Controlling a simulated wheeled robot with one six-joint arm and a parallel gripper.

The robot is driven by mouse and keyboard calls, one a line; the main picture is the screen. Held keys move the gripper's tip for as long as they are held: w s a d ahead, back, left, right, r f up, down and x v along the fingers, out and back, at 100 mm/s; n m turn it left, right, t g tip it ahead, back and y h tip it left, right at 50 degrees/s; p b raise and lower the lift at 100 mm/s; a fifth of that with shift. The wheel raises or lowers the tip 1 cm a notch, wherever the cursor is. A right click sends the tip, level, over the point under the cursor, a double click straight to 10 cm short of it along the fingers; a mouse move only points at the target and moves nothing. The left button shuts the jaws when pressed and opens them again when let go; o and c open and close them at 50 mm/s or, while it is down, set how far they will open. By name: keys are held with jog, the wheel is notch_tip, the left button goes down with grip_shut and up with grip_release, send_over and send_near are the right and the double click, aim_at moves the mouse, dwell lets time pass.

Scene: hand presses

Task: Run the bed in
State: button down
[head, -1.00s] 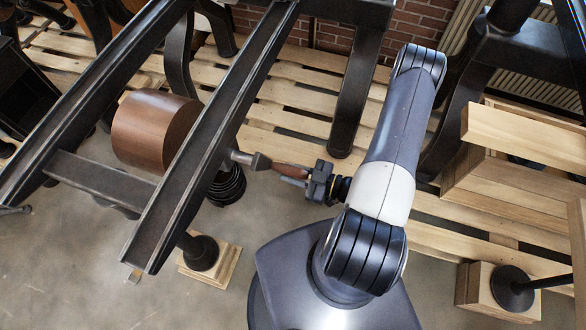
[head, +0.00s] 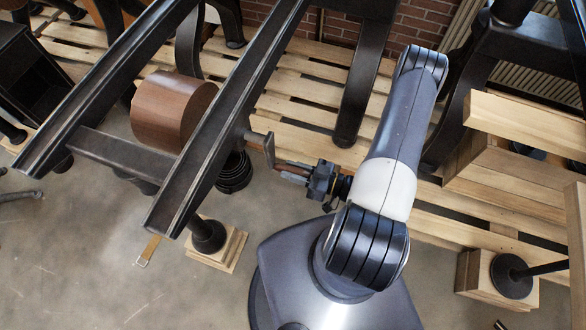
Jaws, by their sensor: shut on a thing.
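Two long dark rails of the press (head: 235,110) slope across the left and top of the view. A brown wooden drum (head: 172,110) sits between and below them. A metal shaft with a short crank arm (head: 268,150) sticks out to the right of the near rail. The crank's brown handle (head: 283,163) points right, towards my gripper (head: 294,172). My gripper is shut on this handle, and its fingers hide part of it. The bed itself cannot be made out in this view.
A tan strap with a metal end (head: 149,250) hangs below the near rail. A press foot stands on a wooden block (head: 218,247). Pallet slats (head: 290,105) lie behind, and stacked timber (head: 515,150) stands at right. Bare floor (head: 90,260) is at lower left.

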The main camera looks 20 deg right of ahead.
jog(key=shift+s+a+f, duration=0.2)
jog(key=shift+s+a, duration=0.05)
jog(key=shift+s, duration=0.15)
jog(key=c, duration=1.1)
grip_release()
jog(key=shift+d+r, duration=0.1)
jog(key=shift+r, duration=0.1)
jog(key=shift+w+r+p, duration=0.1)
jog(key=shift+r+p, duration=0.4)
notch_tip(320, 180, up, 9)
jog(key=p, duration=0.8)
jog(key=shift+f, duration=0.1)
jog(key=shift+f, duration=0.2)
notch_tip(320, 180, down, 10)
jog(key=b, duration=0.9)
jog(key=shift+r, duration=0.15)
jog(key=shift+r, duration=0.1)
